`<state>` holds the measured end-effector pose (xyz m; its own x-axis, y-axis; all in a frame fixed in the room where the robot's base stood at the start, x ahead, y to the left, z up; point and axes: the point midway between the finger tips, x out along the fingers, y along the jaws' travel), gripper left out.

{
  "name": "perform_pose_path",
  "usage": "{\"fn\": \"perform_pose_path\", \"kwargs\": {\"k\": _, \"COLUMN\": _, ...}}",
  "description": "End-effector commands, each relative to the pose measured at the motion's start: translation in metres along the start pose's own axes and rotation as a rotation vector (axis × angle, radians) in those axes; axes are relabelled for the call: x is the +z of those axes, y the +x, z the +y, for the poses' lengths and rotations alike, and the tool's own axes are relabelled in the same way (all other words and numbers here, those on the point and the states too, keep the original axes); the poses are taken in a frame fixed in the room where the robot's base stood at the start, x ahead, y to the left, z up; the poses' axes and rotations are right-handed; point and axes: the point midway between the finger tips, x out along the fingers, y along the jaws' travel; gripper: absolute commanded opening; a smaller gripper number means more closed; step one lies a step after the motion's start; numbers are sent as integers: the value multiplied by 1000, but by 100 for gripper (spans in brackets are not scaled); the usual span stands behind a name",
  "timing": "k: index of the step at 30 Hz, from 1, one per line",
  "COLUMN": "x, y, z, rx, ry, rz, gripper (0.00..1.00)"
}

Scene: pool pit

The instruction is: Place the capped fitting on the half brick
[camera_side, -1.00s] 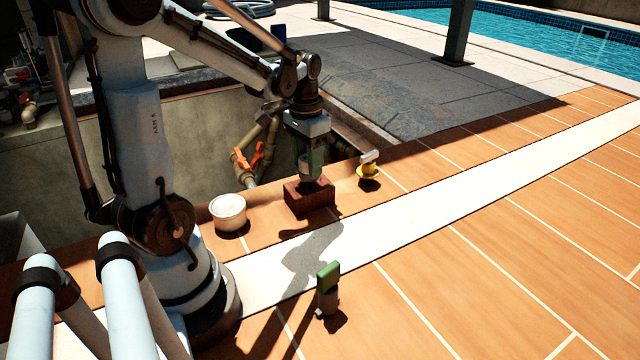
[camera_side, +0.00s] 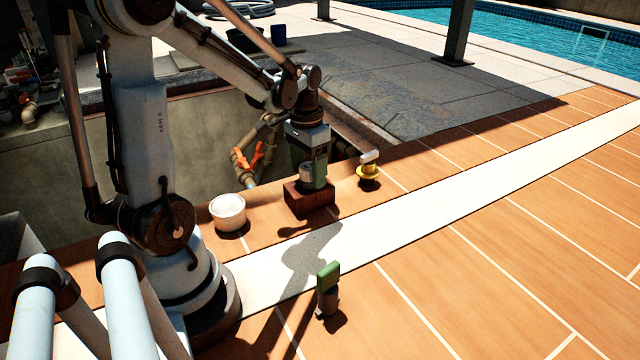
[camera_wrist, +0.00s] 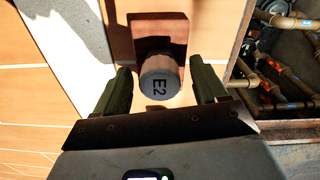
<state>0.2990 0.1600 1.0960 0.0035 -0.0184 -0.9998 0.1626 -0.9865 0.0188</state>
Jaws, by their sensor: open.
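The capped fitting (camera_side: 306,173) is a grey cylinder. Its round cap (camera_wrist: 160,86) faces the wrist camera and bears the mark E2. It appears to stand upright on the dark red half brick (camera_side: 309,200), which also shows behind it in the wrist view (camera_wrist: 158,30). In that view the fitting covers the brick's near end. My gripper (camera_side: 313,178) is open around the fitting. In the wrist view its green fingers (camera_wrist: 161,88) stand one on each side of the fitting, with gaps visible. The side view partly hides the contact between fitting and brick.
A white tub (camera_side: 228,210) stands left of the brick. A yellow fitting with a pale top (camera_side: 368,168) stands to its right. The open pit with pipes (camera_wrist: 284,60) lies beside the brick. Front-right tiles are clear.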

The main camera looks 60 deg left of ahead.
Motion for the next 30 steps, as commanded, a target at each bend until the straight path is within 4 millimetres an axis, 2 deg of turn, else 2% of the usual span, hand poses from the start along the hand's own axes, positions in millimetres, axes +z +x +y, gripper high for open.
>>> {"fn": "perform_pose_path", "kwargs": {"k": 8, "x": 0, "y": -14, "z": 0, "rx": 0, "ry": 0, "rz": 0, "gripper": 71}}
{"fn": "perform_pose_path", "kwargs": {"k": 24, "x": 1, "y": -97, "z": 0, "rx": 0, "ry": 0, "rz": 0, "gripper": 71}}
{"fn": "perform_pose_path", "kwargs": {"k": 30, "x": 0, "y": -117, "z": 0, "rx": 0, "ry": 0, "rz": 0, "gripper": 71}}
